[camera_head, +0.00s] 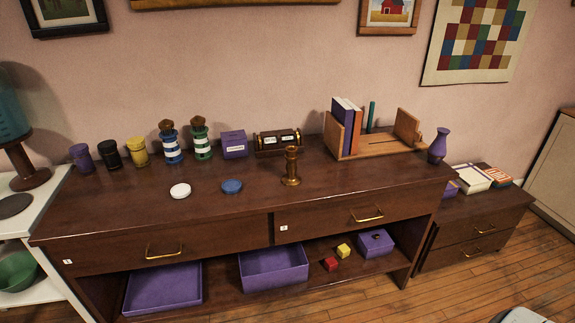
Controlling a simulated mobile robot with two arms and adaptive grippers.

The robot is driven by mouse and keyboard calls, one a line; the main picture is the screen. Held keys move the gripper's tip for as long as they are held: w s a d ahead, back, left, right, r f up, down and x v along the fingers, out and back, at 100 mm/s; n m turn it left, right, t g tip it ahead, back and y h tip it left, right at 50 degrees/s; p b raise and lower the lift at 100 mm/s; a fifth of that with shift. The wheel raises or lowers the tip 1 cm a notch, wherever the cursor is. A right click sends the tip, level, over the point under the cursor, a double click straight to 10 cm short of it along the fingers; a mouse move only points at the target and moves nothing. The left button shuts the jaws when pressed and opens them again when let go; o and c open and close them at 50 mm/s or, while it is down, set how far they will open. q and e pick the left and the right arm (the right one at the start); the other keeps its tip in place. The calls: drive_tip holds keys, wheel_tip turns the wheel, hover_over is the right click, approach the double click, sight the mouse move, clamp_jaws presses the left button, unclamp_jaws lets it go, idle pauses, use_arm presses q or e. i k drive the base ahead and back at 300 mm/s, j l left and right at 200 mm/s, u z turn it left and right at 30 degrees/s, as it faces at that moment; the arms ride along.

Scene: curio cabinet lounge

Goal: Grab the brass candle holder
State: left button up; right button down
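The brass candle holder (291,167) stands upright on the dark wooden cabinet top (345,185), a little right of its middle and near the front edge. It is a gold-coloured turned stem on a round foot. Nothing covers it. Neither of my grippers is in the head view.
Behind the holder is a small brown calendar block (277,141). A blue disc (232,187) and a white disc (180,191) lie to its left. A book rack (380,143) and a purple vase (438,146) stand to the right. Striped lighthouses and jars line the back left.

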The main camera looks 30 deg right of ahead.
sight(290, 178)
drive_tip(key=l, duration=1.55)
drive_tip(key=i+u, duration=0.05)
drive_tip(key=i, duration=0.05)
